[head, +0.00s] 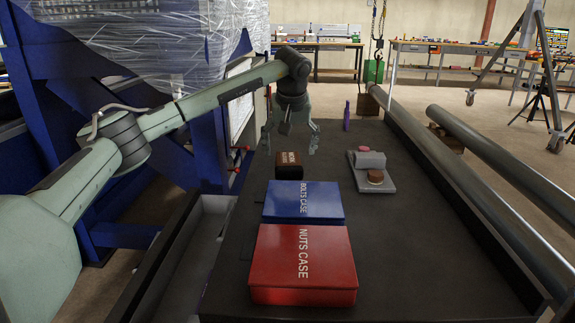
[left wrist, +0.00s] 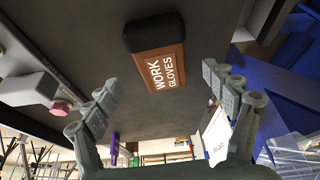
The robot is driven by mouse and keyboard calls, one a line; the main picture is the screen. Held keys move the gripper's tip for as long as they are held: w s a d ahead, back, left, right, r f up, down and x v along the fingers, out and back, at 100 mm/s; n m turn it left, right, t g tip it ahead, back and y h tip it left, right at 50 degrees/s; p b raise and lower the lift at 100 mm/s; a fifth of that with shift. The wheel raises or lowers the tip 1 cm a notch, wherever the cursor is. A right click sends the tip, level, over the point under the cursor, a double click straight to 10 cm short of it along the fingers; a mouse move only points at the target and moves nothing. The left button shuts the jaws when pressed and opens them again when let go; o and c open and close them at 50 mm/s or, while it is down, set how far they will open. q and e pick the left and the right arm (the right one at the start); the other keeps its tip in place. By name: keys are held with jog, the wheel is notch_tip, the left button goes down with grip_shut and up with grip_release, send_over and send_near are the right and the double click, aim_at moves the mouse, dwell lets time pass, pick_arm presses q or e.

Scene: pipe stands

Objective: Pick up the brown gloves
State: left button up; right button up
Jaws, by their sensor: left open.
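The brown gloves (head: 289,165) are a small brown pack with a dark top, on the dark table behind the blue case. In the left wrist view the pack (left wrist: 160,68) reads "WORK GLOVES" and shows between my fingers. My left gripper (head: 290,137) is open, with its fingers pointing down, close to the pack and apparently just above or behind it. Nothing is in its jaws. In the left wrist view its two fingers (left wrist: 160,90) stand wide apart. I cannot tell the exact gap to the pack. My right gripper is not in view.
A blue bolts case (head: 303,201) and a red nuts case (head: 302,264) stand in front of the gloves. A grey fixture (head: 372,172) lies to the right. A purple object (head: 346,116) stands farther back. Metal pipes (head: 455,182) run along the right side.

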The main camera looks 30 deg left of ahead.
aim_at(288, 160)
pick_arm(q)
jog(key=x, duration=0.4)
jog(key=shift+a+f, duration=0.1)
jog(key=shift+a, duration=0.05)
jog(key=c, duration=1.2)
jog(key=shift+c, duration=0.2)
jog(key=shift+r, duration=0.7)
notch_tip(288, 160, up, 3)
jog(key=shift+r, duration=0.1)
jog(key=s+a+r, duration=0.1)
jog(key=a+r, duration=0.5)
jog(key=a, duration=0.5)
jog(key=shift+s+a+r, duration=0.25)
jog(key=shift+a, duration=0.05)
jog(key=shift+d, duration=0.1)
